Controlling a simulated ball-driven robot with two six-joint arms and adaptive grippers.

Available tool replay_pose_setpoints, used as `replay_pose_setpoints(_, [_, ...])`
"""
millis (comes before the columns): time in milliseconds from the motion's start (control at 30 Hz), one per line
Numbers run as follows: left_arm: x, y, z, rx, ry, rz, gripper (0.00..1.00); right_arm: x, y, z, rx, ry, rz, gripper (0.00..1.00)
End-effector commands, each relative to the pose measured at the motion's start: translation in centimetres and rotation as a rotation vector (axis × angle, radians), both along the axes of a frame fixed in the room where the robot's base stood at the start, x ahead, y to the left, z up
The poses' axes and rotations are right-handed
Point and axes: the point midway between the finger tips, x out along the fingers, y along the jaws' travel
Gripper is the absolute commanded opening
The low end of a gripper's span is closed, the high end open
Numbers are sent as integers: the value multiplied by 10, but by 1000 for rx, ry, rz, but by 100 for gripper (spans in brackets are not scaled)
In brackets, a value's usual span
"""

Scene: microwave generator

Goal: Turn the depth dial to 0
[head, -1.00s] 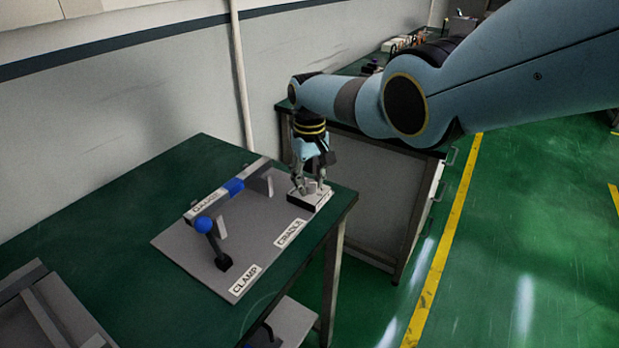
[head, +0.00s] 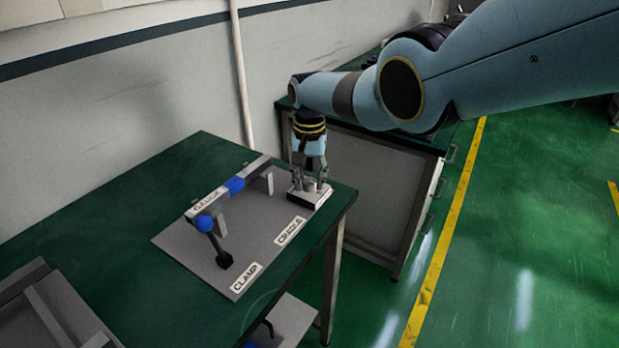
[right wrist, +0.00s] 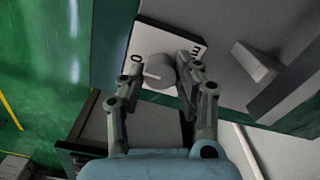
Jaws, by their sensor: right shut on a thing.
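The depth dial (right wrist: 158,71) is a round grey knob on a small white plate (right wrist: 149,36) in the right wrist view. A pale pointer line on the knob lies toward the left, a little below the printed "0" mark (right wrist: 137,60). Another dark mark (right wrist: 196,50) shows at the right of the plate. My right gripper (right wrist: 160,70) is shut on the dial, one finger on each side. In the head view my right gripper (head: 311,183) points down at the white dial block (head: 309,198), and its fingers partly hide the knob. My left gripper is out of view.
The dial block stands at the corner of a grey board (head: 262,240) on the green table (head: 120,225). Left of it are a gauge bar (head: 210,200) with a blue sleeve and a blue-knobbed clamp lever (head: 212,240). A second bench (head: 370,190) stands behind.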

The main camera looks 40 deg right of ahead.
Motion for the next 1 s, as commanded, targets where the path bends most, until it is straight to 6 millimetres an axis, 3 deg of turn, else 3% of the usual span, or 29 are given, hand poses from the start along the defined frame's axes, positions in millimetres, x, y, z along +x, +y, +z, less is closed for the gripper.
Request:
replay_pose_setpoints(433, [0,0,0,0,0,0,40,1,0,1,1,-2,-11,0])
replay_pose_setpoints(467, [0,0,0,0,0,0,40,1,0,1,1,-2,-11,35])
replay_pose_setpoints(600, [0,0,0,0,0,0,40,1,0,1,1,-2,-10,53])
replay_pose_setpoints(1000, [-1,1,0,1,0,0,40,0,0,4,1,-1,-10,55])
